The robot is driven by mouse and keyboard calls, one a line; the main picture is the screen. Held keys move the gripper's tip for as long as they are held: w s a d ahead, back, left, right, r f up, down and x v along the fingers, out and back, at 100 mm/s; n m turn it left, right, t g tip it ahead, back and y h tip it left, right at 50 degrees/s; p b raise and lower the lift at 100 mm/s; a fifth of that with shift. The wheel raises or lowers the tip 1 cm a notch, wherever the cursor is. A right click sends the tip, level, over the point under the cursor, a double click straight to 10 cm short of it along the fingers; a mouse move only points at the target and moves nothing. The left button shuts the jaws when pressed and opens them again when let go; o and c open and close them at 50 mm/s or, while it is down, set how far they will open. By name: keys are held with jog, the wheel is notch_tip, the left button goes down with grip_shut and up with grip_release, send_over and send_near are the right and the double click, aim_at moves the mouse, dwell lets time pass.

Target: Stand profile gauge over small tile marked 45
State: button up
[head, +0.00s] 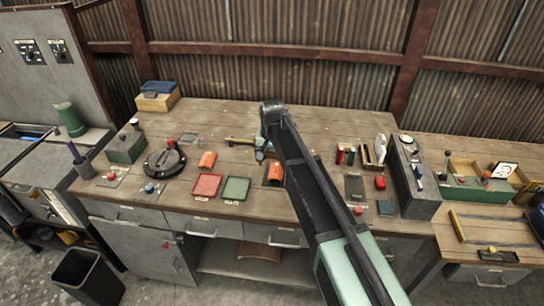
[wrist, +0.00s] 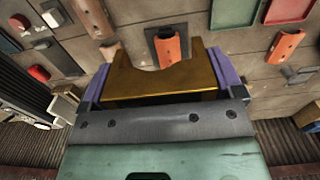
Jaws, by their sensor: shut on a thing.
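The profile gauge (wrist: 160,88), a brass-coloured plate with a rounded notch in its edge, spans my gripper (wrist: 164,72) in the wrist view. My gripper is shut on it, with purple fingers at both ends. In the head view my gripper (head: 264,146) is over the middle of the bench, mostly hidden by my arm. Beyond the notch, an orange curved piece (wrist: 169,49) lies on a small dark tile (wrist: 151,46); it also shows in the head view (head: 274,173). I cannot read 45 on any tile.
Red (head: 206,186) and green (head: 235,190) trays lie at the bench front. Another orange curved piece (head: 207,160) and a round black device (head: 164,163) are to the left. A grey box (head: 413,180) stands to the right. The back of the bench is largely clear.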

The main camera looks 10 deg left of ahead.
jog(key=shift+r, duration=0.75)
jog(key=shift+f, duration=0.4)
notch_tip(320, 180, down, 3)
jog(key=w+b, duration=0.2)
jog(key=b, duration=0.9)
send_over(276, 168)
notch_tip(276, 168, down, 7)
jog(key=shift+f, duration=0.15)
jog(key=shift+s+d, duration=0.1)
jog(key=shift+s, duration=0.05)
notch_tip(276, 168, down, 4)
jog(key=b, duration=0.4)
jog(key=shift+f, duration=0.2)
jog(key=shift+f, duration=0.2)
jog(key=shift+f+b, duration=0.3)
jog(key=shift+b, duration=0.25)
